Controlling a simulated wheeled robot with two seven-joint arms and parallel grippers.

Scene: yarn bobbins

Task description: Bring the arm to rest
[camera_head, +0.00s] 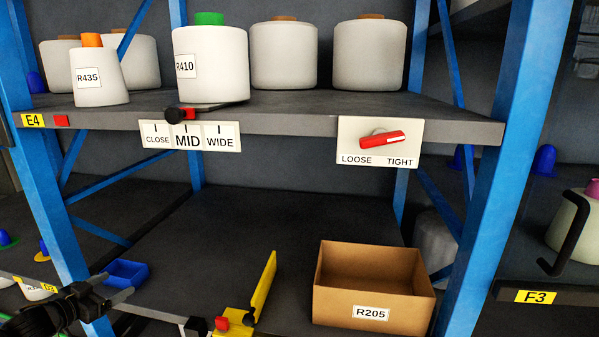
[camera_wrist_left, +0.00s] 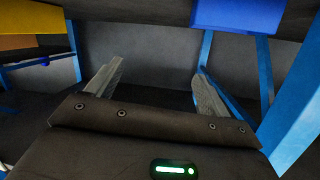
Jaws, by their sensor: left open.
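My left gripper (camera_head: 123,288) is low at the left of the head view, by the front of the lower shelf and close to a blue tray (camera_head: 127,271). In the left wrist view its two fingers (camera_wrist_left: 155,88) stand wide apart with nothing between them. I cannot tell from the head view whether it touches the tray. My right gripper is not in view.
The upper shelf (camera_head: 300,119) holds several bobbins and a red lever (camera_head: 382,140) above LOOSE and TIGHT. Below are a yellow plate (camera_head: 263,287) and an open cardboard box (camera_head: 373,312) marked R205. Blue posts (camera_head: 493,170) flank the bay.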

